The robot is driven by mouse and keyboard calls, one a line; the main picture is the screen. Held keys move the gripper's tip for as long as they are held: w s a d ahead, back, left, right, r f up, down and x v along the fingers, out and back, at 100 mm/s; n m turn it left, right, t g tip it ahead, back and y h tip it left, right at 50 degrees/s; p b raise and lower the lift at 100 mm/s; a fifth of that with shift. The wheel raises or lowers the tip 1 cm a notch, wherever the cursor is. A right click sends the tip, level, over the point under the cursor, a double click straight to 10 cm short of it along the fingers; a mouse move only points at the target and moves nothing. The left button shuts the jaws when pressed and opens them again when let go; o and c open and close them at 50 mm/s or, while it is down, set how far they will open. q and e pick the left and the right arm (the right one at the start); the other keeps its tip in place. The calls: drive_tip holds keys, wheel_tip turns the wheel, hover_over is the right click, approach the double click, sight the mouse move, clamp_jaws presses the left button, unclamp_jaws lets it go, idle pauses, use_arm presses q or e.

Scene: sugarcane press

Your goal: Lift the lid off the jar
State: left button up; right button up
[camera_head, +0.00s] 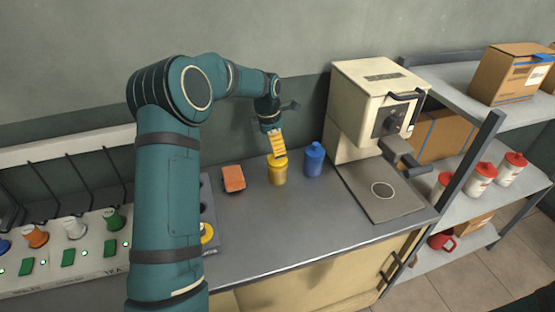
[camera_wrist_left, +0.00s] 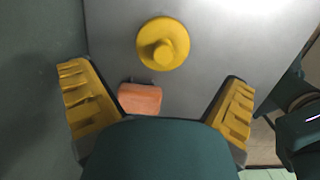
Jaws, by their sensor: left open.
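A yellow jar (camera_head: 278,174) stands upright on the metal counter in the head view, with a yellow lid (camera_head: 279,160) on it. In the left wrist view the round lid with its knob (camera_wrist_left: 163,44) shows from above and hides the jar body. My left gripper (camera_head: 277,151) is just above the jar in the head view. In the left wrist view its two yellow fingers (camera_wrist_left: 160,105) are spread wide and empty, with the lid ahead of them, apart from both. My right gripper is not in view.
A blue jar (camera_head: 314,159) stands right of the yellow one. An orange sponge-like block (camera_head: 233,179) lies to its left. A cream press machine (camera_head: 368,112) stands to the right, beside shelves with red-lidded containers (camera_head: 482,179). The counter front (camera_head: 290,225) is clear.

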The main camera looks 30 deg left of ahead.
use_arm(q)
drive_tip(key=f, duration=0.1)
drive_tip(key=f+b, duration=0.1)
drive_tip(key=f, duration=0.1)
drive_tip(key=d+f, duration=0.1)
drive_tip(key=f, duration=0.1)
drive_tip(key=shift+w, duration=0.35)
drive_tip(key=shift+r, duration=0.15)
drive_tip(key=c, duration=1)
drive_tip(key=shift+c, duration=0.2)
